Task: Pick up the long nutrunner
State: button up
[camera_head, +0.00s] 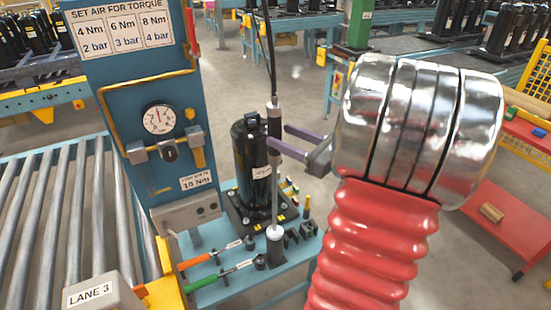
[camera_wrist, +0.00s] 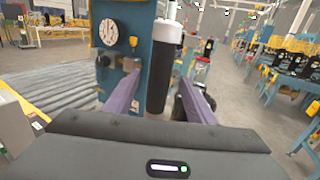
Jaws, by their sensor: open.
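The long nutrunner (camera_head: 275,190) is a slim upright tool hanging from a black hose, with a dark grip near its top and a grey shaft below. Its lower end is at a white collar above the blue bench. My gripper (camera_head: 277,134) is open, its two purple fingers reaching left at the height of the dark grip. In the wrist view, the nutrunner's dark grip (camera_wrist: 160,82) with a white upper part stands between the spread fingers of my gripper (camera_wrist: 160,95). I cannot tell whether either finger touches it.
A black compressor (camera_head: 250,165) stands just behind the nutrunner on the bench (camera_head: 225,290). An orange-handled tool (camera_head: 210,256) and a green-handled tool (camera_head: 218,275) lie in front. A blue post (camera_head: 135,90) with a gauge (camera_head: 158,119) and a roller conveyor (camera_head: 40,215) are left.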

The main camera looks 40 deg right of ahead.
jog(key=shift+w+a, duration=0.2)
jog(key=shift+w, duration=1.05)
jog(key=w, duration=0.3)
jog(key=w+a, duration=0.1)
jog(key=w, duration=0.1)
jog(key=shift+c, duration=0.4)
grip_shut()
dwell(0.6)
jog(key=shift+r, duration=0.1)
